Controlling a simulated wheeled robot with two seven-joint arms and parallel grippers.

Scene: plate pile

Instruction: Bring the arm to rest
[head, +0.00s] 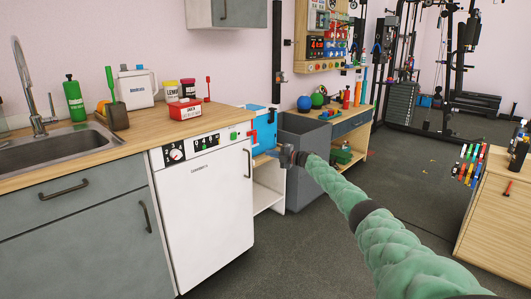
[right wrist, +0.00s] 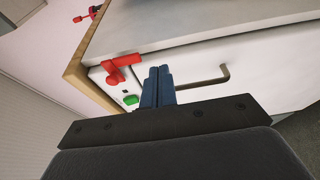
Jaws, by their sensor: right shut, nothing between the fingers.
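My right arm, in a green sleeve, reaches in from the lower right of the head view. Its gripper (head: 272,153) is just right of the white dishwasher (head: 205,215), near the dishwasher's right front edge. In the right wrist view the two blue fingers (right wrist: 158,82) are shut together with nothing between them. They appear close to a red lever-like part (right wrist: 122,66) and a green button (right wrist: 131,100), but I cannot tell whether they touch anything. My left gripper is not in view.
A wooden counter (head: 130,135) with a sink runs along the left. A grey bin (head: 303,135) stands behind my right gripper, with a low workbench (head: 352,122) beyond. A wooden cabinet (head: 490,215) is at the right. Dark floor is open between them.

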